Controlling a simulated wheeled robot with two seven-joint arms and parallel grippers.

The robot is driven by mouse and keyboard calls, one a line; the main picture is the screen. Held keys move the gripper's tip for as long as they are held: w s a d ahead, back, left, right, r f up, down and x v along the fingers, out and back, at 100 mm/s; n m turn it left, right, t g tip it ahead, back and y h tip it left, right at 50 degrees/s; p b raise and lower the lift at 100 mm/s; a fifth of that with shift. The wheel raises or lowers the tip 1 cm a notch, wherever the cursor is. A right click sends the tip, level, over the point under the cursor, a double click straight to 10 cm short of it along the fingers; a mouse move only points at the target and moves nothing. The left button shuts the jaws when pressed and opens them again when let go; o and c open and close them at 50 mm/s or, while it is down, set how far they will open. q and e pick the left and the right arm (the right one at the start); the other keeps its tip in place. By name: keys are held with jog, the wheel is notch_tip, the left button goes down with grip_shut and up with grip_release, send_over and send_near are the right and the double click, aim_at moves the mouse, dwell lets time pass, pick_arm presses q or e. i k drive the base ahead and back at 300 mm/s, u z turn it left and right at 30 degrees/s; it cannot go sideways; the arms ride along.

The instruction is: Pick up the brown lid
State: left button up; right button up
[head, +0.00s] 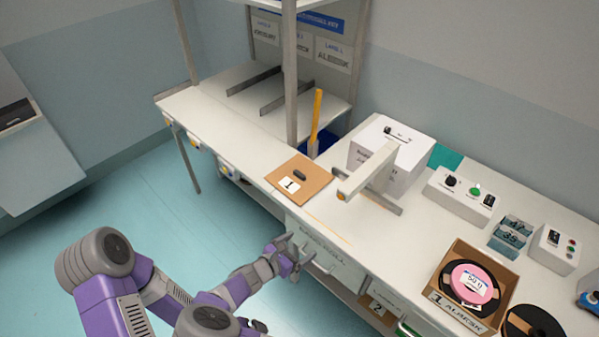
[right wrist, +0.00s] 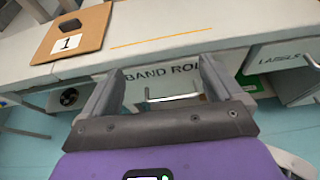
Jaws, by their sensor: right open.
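The brown lid (head: 312,190) is a flat square with a dark handle and a white label reading 1. It lies on the white bench near its front edge, and its near part also shows at the upper left of the right wrist view (right wrist: 88,30). My right gripper (head: 288,256) is open and empty, in front of the bench and below and nearer than the lid. In the right wrist view its spread fingers (right wrist: 160,78) face the drawer front with a metal handle. My left gripper is not in view.
A white box (head: 400,165) and a beige arm-like fixture (head: 365,175) stand right of the lid. A yellow post (head: 317,115) rises behind it. An open brown box (head: 445,310) with a pink-centred reel stands at the right. The bench in front of the fixture is clear.

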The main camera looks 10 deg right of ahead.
aim_at(298, 178)
jog(key=i, duration=1)
jog(key=z, duration=0.1)
